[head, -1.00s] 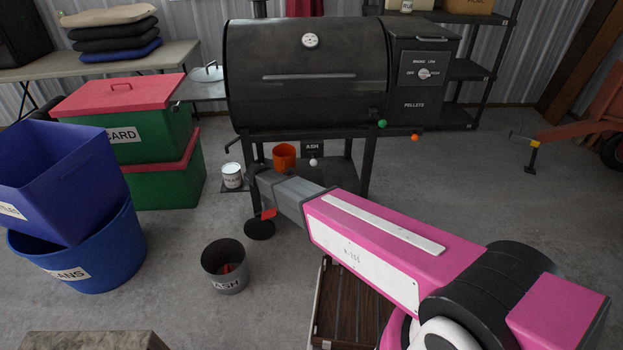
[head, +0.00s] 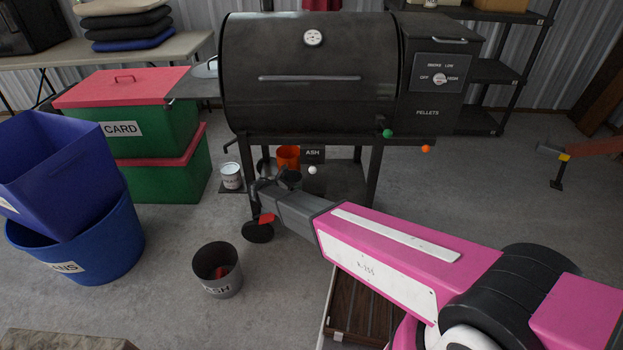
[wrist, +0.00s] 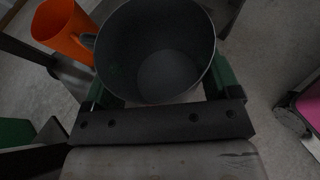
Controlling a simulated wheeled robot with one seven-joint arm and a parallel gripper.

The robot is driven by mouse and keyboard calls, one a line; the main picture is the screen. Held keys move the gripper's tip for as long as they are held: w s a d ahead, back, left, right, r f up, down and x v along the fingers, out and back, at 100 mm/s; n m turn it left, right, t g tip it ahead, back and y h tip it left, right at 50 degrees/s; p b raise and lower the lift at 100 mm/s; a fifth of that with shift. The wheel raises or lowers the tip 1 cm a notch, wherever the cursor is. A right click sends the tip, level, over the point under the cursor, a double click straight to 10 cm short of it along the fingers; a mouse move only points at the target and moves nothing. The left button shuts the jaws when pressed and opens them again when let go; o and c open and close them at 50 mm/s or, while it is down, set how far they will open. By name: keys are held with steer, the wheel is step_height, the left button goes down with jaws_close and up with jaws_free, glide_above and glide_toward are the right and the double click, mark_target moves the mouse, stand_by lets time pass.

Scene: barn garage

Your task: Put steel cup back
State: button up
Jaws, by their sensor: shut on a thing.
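The steel cup (wrist: 160,60) fills the top middle of the wrist view, dark grey and open, with its empty inside facing the camera. My gripper (wrist: 158,92) is shut on it, with green fingers on either side of its wall. In the head view my gripper (head: 266,196) is low in front of the grill's left leg, and a dark round shape that seems to be the cup (head: 290,178) shows at its end. An orange cup (head: 287,157) stands behind it on the grill's lower shelf; it also shows at the wrist view's upper left (wrist: 62,28).
The black grill (head: 310,75) stands ahead, with its lower shelf (head: 335,182) under the body. A grey bin (head: 220,270) is on the floor in front. Green boxes (head: 150,150) and blue bins (head: 75,230) are at left.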

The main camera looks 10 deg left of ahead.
steer(key=w+d, duration=0.2)
steer(key=w, duration=0.1)
steer(key=w+d, duration=0.2)
steer(key=w, duration=0.2)
steer(key=w+d, duration=0.2)
steer(key=w, duration=0.1)
steer(key=shift+w+d, duration=0.1)
steer(key=shift+w, duration=0.15)
steer(key=shift+f, duration=1.75)
steer(key=o, duration=0.9)
steer(key=v, duration=1.2)
steer(key=shift+d+r, duration=0.1)
